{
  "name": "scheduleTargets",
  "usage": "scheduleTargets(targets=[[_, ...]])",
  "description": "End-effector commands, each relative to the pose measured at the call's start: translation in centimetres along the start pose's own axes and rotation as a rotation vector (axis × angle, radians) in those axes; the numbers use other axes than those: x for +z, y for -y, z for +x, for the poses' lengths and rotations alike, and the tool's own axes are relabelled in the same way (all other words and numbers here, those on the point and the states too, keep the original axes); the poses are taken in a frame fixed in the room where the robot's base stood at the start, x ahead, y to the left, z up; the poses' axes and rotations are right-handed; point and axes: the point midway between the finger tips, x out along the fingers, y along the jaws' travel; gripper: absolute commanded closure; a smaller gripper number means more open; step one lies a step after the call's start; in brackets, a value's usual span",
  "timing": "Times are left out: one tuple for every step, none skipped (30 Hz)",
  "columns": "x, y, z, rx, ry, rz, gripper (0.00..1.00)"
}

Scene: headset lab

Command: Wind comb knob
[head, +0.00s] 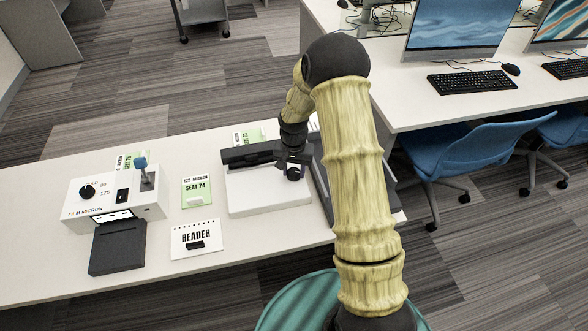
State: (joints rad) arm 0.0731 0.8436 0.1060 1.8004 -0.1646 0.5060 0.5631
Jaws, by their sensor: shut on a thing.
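A device with a white base (262,200) and a long black bar (250,153) across its back stands on the white table. A small dark, slightly purple knob (294,174) is at its right end. My gripper (293,165) reaches down over that end and is shut on the knob. The fingers and knob are small and dark here, so the exact grip is hard to see. My arm hides part of the area to the right of the device.
A white film micron box (118,211) with a dial and blue-topped lever stands left, a black block (117,247) in front. A dark tray (322,180) is partly behind my arm. Blue chairs (470,153) stand right.

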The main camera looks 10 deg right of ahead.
Motion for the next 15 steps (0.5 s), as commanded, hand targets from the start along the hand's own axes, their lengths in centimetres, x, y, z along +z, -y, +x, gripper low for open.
scheduleTargets(targets=[[0.0,0.03,-0.05,0.001,0.0,0.023,0.84],[0.01,0.06,-0.05,0.0,0.0,0.039,0.84],[0.01,0.08,-0.06,0.0,0.0,0.061,0.84],[0.01,0.08,-0.06,0.0,-0.001,0.08,0.84],[0.01,0.08,-0.06,0.0,-0.001,0.101,0.84],[0.01,0.08,-0.07,0.0,-0.001,0.129,0.84],[0.01,0.08,-0.08,0.0,-0.001,0.154,0.84],[0.0,0.06,-0.08,0.0,-0.001,0.177,0.84],[0.02,0.11,-0.09,0.0,-0.001,0.21,0.84],[0.01,0.09,-0.1,0.0,-0.001,0.236,0.84],[0.0,0.07,-0.11,0.0,-0.001,0.264,0.84],[0.01,0.09,-0.12,0.0,-0.001,0.299,0.84],[0.02,0.11,-0.13,0.0,-0.001,0.328,0.84],[0.0,0.08,-0.14,0.001,-0.001,0.356,0.84],[0.01,0.09,-0.15,0.0,-0.001,0.395,0.84]])
